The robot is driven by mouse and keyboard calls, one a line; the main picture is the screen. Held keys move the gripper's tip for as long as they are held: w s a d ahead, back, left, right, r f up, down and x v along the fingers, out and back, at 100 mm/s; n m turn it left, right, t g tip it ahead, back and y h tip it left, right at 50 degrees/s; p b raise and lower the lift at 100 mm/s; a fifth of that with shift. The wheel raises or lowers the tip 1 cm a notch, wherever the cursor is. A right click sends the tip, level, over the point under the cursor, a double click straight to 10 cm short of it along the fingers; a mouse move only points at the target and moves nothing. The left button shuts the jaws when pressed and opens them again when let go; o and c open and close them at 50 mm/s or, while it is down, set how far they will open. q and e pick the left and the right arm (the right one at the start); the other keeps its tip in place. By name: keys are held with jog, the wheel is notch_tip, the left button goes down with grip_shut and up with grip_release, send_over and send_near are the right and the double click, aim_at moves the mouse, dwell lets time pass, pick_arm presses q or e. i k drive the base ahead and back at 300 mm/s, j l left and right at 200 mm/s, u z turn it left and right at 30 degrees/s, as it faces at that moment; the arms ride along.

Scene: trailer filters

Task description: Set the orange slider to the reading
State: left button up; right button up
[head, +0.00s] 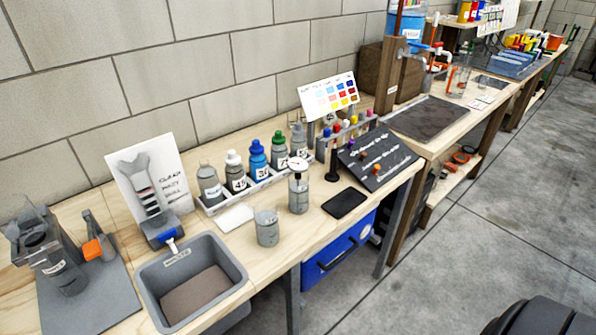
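A dark sloped panel (384,174) with several slots and pale lettering stands on the near wooden bench, right of the middle. Small orange-looking slider knobs (363,169) sit on it; they are too small to tell apart surely or to read their settings. A round white dial gauge (298,164) sits on top of a grey cylinder left of the panel; its reading is not legible. A colour chart (328,96) with rows of coloured patches stands behind the panel. Neither of my grippers is in view.
A row of bottles in a tray (249,190), a grey cup (267,228), a black flat pad (345,203) and a grey bin (240,284) share the bench. A blue drawer (338,258) is below. Open concrete floor (430,285) lies in front.

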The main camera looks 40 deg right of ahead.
aim_at(376, 168)
jog(key=z, duration=1.7)
